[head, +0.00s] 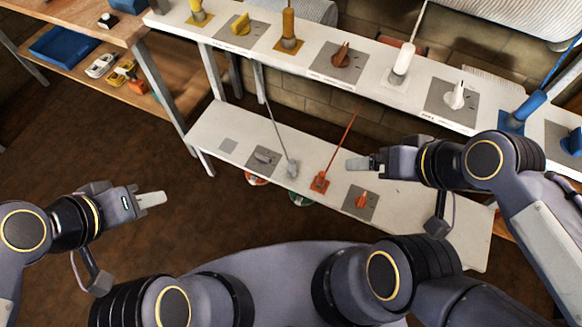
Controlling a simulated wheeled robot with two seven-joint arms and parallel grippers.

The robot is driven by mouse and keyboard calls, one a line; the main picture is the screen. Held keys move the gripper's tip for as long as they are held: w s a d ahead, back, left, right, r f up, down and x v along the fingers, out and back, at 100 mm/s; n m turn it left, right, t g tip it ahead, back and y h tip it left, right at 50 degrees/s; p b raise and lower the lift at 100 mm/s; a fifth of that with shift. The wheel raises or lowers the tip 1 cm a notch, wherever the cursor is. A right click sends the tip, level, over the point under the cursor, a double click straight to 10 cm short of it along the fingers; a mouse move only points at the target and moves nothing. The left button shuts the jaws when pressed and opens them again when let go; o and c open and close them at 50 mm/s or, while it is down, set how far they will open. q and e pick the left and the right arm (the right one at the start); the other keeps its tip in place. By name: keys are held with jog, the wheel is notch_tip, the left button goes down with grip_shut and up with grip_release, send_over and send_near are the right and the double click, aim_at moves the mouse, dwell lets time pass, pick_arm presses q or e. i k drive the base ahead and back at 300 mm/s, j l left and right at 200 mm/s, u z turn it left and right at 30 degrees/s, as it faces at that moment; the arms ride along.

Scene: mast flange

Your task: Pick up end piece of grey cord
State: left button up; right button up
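The grey cord (273,127) hangs from the upper shelf down to the lower white bench. Its grey end piece (292,168) rests on the bench, a little right of a grey knob on a plate (265,157). My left gripper (157,199) is over the brown floor, well to the left of the end piece and touching nothing. My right gripper (356,163) is above the bench, right of the end piece and apart from it. Each gripper's pale fingers show as one block from the side, so their opening is unclear. Both look empty.
An orange cord (342,142) with its orange end piece (320,182) stands just right of the grey one. An orange knob (361,200) is farther right. The upper white shelf (300,63) carries yellow, brown, white and blue fittings. The floor at left is clear.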

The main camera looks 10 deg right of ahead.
aim_at(292, 170)
jog(key=i+j+z, duration=0.15)
jog(key=z, duration=0.85)
jog(key=i+j+z, duration=0.1)
jog(key=j+z, duration=0.3)
jog(key=j, duration=0.2)
jog(key=j+z, duration=0.4)
jog(key=j, duration=1.2)
jog(key=i+z, duration=0.05)
